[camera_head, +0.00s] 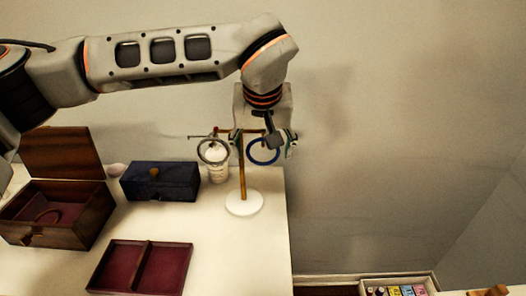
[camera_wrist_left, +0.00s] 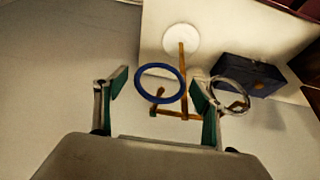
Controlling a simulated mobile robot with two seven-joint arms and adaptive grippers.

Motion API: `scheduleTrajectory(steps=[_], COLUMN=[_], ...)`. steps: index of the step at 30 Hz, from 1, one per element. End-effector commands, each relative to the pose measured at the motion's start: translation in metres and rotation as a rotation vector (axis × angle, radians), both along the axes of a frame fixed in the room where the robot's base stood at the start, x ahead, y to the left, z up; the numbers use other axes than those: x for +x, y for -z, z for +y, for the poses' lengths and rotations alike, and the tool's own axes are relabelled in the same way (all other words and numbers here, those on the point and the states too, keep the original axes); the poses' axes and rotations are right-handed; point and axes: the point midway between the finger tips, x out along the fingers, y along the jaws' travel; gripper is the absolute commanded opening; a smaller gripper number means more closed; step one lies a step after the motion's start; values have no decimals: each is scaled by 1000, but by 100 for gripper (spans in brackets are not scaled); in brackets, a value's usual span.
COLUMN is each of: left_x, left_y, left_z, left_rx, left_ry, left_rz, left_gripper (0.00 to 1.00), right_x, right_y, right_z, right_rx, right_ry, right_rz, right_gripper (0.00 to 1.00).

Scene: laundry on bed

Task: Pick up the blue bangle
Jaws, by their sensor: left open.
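The blue bangle (camera_head: 263,163) hangs on the right arm of a wooden jewellery stand with a round white base (camera_head: 244,203). It also shows as a full ring in the left wrist view (camera_wrist_left: 160,65). My left gripper (camera_head: 264,143) is open above and around the bangle's place; in the wrist view the bangle appears between its two fingers (camera_wrist_left: 160,88), with a gap to the left finger. I cannot tell its exact depth from the fingers. A grey bangle (camera_head: 201,152) hangs on the stand's left arm, and the right-hand finger partly overlaps it in the wrist view.
A white jar (camera_head: 218,173) stands behind the stand. A dark blue box (camera_head: 160,183), an open wooden box (camera_head: 72,213) and a red-lined tray (camera_head: 141,268) occupy the table's left. The table's right edge is close to the stand. A box of small items (camera_head: 398,287) is at lower right.

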Motion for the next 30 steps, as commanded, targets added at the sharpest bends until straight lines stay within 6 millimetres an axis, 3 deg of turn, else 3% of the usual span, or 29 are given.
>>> scheduleTrajectory(steps=[2, 6, 20, 29, 30], left_x=[0, 0, 0, 1, -8], left_y=[0, 0, -4, -39, -37], left_z=[0, 0, 0, 0, 0], left_rx=[0, 0, 0, 0, 2], left_ry=[0, 0, 0, 0, 5], left_rz=[0, 0, -1, -6, -3], left_gripper=[64, 33, 32, 32, 32], right_x=[0, 0, 1, 1, 0], right_y=[0, 0, 0, 0, 2], right_z=[0, 0, 0, 0, 0], right_rx=[0, 0, 1, 0, 0], right_ry=[0, 0, 0, 0, 0], right_rz=[0, -1, -2, -1, 0], right_gripper=[40, 40, 40, 40, 40])
